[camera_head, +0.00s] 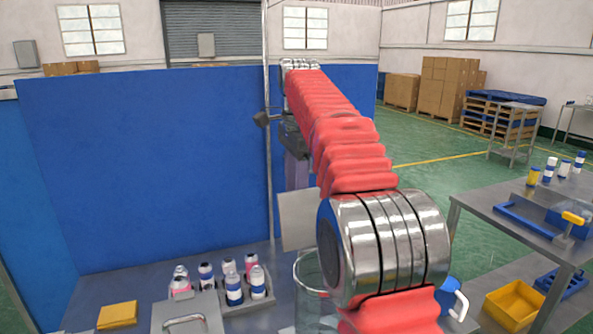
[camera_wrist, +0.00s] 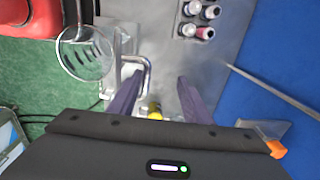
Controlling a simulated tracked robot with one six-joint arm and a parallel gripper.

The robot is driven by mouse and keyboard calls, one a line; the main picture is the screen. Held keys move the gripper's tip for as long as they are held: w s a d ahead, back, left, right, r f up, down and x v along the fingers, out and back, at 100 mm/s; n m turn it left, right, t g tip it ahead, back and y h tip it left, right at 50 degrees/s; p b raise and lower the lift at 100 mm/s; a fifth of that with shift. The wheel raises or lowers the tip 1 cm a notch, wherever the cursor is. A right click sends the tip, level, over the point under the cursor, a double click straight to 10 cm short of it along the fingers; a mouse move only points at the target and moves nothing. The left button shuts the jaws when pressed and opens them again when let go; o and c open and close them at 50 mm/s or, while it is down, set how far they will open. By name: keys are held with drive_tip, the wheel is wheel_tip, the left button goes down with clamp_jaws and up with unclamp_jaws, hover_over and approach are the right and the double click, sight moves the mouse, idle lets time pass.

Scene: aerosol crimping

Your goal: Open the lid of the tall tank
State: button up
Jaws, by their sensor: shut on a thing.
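A pale flat lid (camera_head: 299,220) stands steeply tilted, nearly upright, in the head view, behind the rim of a clear round vessel (camera_head: 308,282). In the wrist view a metal bar handle (camera_wrist: 148,72) sits at my gripper (camera_wrist: 160,78), against the left finger. The dark purple fingers are shut on this handle, though the contact is partly hidden. The clear vessel (camera_wrist: 82,52) lies left of the handle there. In the head view my gripper (camera_head: 297,172) is just above the lid and mostly hidden by my arm. The tank body is not clearly visible.
A grey box with a bar handle (camera_head: 186,322) stands at the lower left, beside a yellow block (camera_head: 117,315). A rack of several small bottles (camera_head: 262,297) is near. Blue panels (camera_head: 150,165) close off the back. A side table (camera_head: 520,205) stands at right.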

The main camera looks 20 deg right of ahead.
drive_tip(key=shift+s+r, duration=0.1)
drive_tip(key=shift+r, duration=2.65)
drive_tip(key=r+n+t+y, duration=0.1)
drive_tip(key=r+n, duration=0.1)
drive_tip(key=n, duration=0.2)
hover_over(280, 199)
drive_tip(key=w, duration=0.1)
drive_tip(key=s+a+f+n+t, duration=0.1)
drive_tip(key=s+a+f+n, duration=0.2)
drive_tip(key=s, duration=0.4)
drive_tip(key=s+a+f+n+t+h, duration=0.1)
drive_tip(key=s+f+n+t, duration=0.2)
drive_tip(key=s+f+n, duration=0.8)
drive_tip(key=s+f, duration=0.7)
drive_tip(key=f, duration=0.2)
drive_tip(key=shift+s+f, duration=0.2)
drive_tip(key=shift+s, duration=0.15)
drive_tip(key=shift+s, duration=0.1)
